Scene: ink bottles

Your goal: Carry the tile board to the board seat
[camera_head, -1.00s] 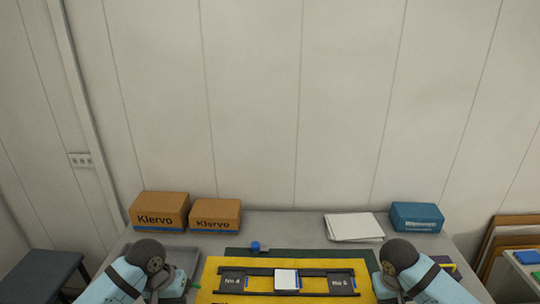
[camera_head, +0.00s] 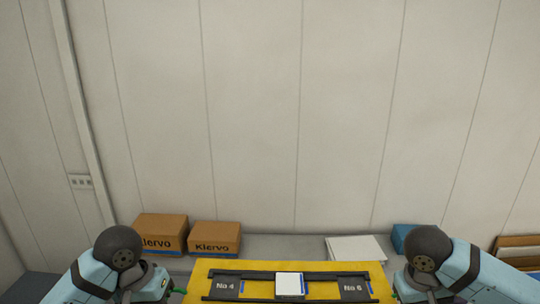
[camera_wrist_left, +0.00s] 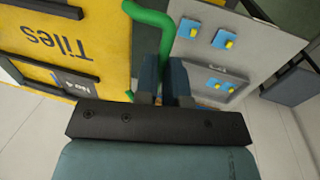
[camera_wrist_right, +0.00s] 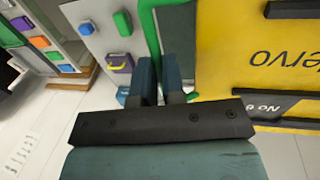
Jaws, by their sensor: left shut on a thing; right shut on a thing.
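The tile board (camera_head: 262,266) is yellow with black rails, slots labelled "No 4" and "No 6", and a white block (camera_head: 290,284) in the middle. It appears raised over the table. My left gripper (camera_wrist_left: 165,68) is shut on the green handle (camera_wrist_left: 150,18) at the board's left end. My right gripper (camera_wrist_right: 160,68) is shut on the green handle (camera_wrist_right: 149,25) at the right end. The board's front edge is cut off in the head view. The board seat cannot be made out.
Two brown boxes (camera_head: 214,234) stand at the back left of the table. White paper (camera_head: 355,248) and a partly hidden blue box (camera_head: 401,236) are at the back right. Below the wrists lie grey surfaces with coloured pieces (camera_wrist_left: 224,38), (camera_wrist_right: 122,23). The wall closes off the back.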

